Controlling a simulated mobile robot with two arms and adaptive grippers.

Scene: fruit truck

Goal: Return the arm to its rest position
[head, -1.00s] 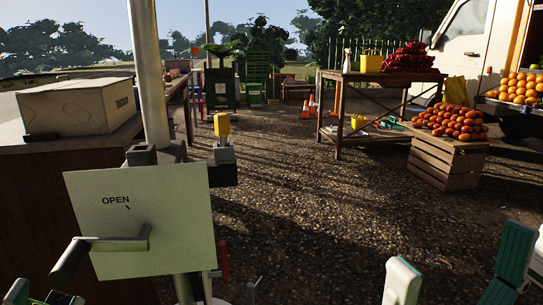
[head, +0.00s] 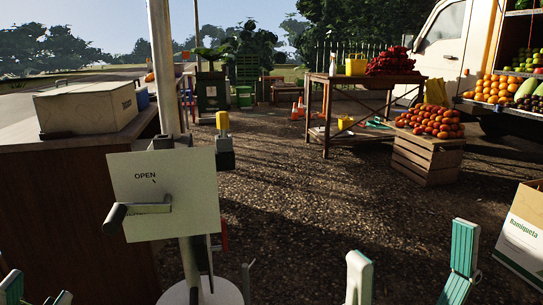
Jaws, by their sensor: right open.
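My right gripper (head: 410,272) shows at the bottom right of the head view. Its two fingers, pale with teal pads, stand apart with only ground visible between them. It is empty and touches nothing. My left gripper (head: 36,292) is at the bottom left corner. Only the tips of its fingers show, and the frame edge cuts off the rest. An off-white panel marked OPEN (head: 188,218) with a grey lever handle (head: 138,210) stands at the left, apart from both grippers.
A counter (head: 75,215) with a cardboard box (head: 88,108) stands at the left. A Banigueta box (head: 522,238) is at the right edge. The gravel in the middle is clear.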

